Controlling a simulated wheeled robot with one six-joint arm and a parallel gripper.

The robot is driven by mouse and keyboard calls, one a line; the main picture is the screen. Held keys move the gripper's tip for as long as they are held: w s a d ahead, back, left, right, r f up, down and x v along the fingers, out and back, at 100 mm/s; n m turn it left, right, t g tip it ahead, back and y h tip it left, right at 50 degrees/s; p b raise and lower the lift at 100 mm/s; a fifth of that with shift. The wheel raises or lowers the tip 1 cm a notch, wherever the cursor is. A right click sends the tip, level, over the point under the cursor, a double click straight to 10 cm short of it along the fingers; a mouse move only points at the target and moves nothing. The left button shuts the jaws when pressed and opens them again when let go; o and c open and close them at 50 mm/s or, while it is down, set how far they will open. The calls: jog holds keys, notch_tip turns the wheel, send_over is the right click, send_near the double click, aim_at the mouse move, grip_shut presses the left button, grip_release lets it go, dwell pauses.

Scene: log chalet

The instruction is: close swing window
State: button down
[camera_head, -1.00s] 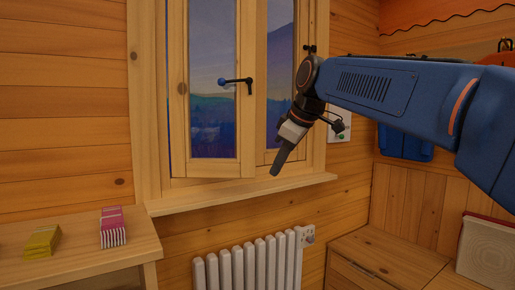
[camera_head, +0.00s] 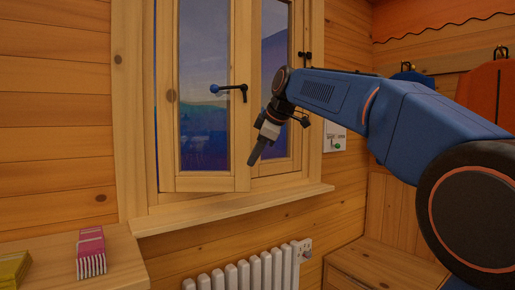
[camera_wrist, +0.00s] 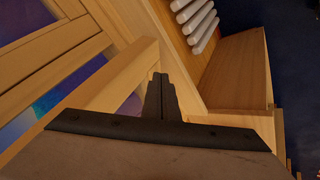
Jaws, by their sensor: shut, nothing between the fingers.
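The wooden swing window's left sash (camera_head: 240,130) stands slightly proud of its frame (camera_head: 133,110), its lower right corner overhanging the sill. Its black handle (camera_head: 237,88) with a blue ball knob sits on the right stile. A second sash (camera_head: 275,169) is behind and to the right. My gripper (camera_head: 252,162) is shut and empty, pointing down and left, its tip by the left sash's free right edge. I cannot tell if they touch. In the wrist view my shut fingers (camera_wrist: 158,80) are beside a wooden window bar (camera_wrist: 125,75).
The sill (camera_head: 240,208) runs below the window, with a white radiator (camera_head: 255,272) under it. A shelf (camera_head: 120,262) at lower left holds a pink pack (camera_head: 90,250) and a yellow pack (camera_head: 12,268). A wooden bench (camera_head: 375,262) stands at the right.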

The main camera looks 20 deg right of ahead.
aim_at(244, 172)
jog(key=shift+w+d+f, duration=0.1)
jog(key=shift+w+f, duration=0.3)
jog(key=shift+w, duration=0.5)
jog(key=shift+w+f, duration=0.35)
jog(key=shift+w, duration=0.6)
jog(key=shift+w+d+f, duration=0.1)
jog(key=shift+w+f, duration=0.3)
jog(key=shift+w, duration=0.5)
